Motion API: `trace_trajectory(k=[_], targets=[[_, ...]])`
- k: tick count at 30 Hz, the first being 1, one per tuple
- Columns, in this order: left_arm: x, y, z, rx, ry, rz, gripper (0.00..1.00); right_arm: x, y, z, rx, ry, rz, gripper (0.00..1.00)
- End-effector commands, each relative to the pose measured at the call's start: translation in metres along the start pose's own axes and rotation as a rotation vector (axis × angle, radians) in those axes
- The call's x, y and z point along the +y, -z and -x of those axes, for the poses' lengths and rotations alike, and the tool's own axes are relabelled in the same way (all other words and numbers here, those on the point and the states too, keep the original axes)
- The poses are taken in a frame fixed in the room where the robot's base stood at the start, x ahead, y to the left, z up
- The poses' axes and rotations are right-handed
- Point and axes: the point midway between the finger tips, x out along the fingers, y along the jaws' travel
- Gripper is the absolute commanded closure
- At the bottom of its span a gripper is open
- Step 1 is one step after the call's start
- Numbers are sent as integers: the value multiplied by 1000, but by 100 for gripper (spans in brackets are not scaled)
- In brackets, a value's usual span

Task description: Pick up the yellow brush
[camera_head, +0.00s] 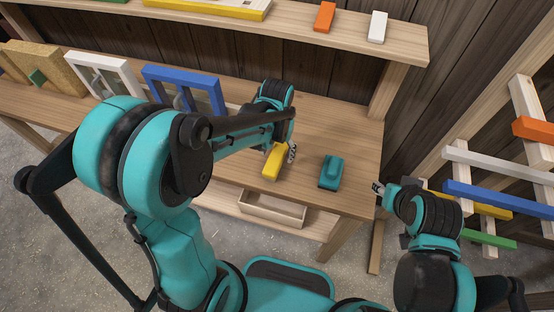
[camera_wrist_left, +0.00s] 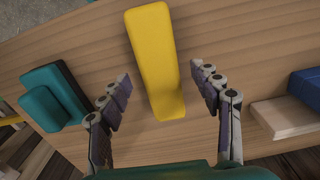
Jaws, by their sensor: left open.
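The yellow brush (camera_head: 273,162) lies on the wooden workbench (camera_head: 340,138), partly hidden behind my left arm. In the left wrist view the yellow brush (camera_wrist_left: 156,60) runs lengthwise between the two fingers, with a gap on each side. My left gripper (camera_head: 281,151) is open at the brush, and one finger shows to its right. The left gripper (camera_wrist_left: 161,80) holds nothing. My right gripper (camera_head: 379,189) is off the bench's right edge, well away from the brush; its finger opening is too small to judge.
A teal block-like object (camera_head: 330,172) stands right of the brush. A blue frame (camera_head: 185,91) and a white frame (camera_head: 104,75) stand to the left. An open wooden drawer (camera_head: 272,211) is below the front edge. A shelf (camera_head: 340,38) runs above, and colored bars (camera_head: 497,194) stick out at right.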

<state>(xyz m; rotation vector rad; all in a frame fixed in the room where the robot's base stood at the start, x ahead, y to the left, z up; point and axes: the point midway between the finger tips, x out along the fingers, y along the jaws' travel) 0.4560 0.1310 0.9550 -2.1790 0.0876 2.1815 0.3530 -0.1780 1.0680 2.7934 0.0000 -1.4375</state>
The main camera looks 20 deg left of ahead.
Motion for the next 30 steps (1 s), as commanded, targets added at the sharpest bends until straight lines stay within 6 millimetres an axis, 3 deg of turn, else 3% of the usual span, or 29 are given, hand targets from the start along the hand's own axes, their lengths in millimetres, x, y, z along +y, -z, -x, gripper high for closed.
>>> trace_trajectory(k=[4, 12, 14, 19, 30], targets=[[0, 0, -20, 0, 0, 0, 36, 0, -5, -7, 0, 0, 0, 60], [0, 0, -21, 1, 0, 0, 36, 0, -4, -6, 0, 0, 0, 60], [0, 0, -21, 1, 0, 0, 49, 0, -4, -6, 0, 0, 0, 60], [0, 0, -21, 1, 0, 0, 94, 0, -4, -6, 0, 0, 0, 60], [0, 0, -18, 1, 0, 0, 95, 0, -4, -5, 0, 0, 0, 60]])
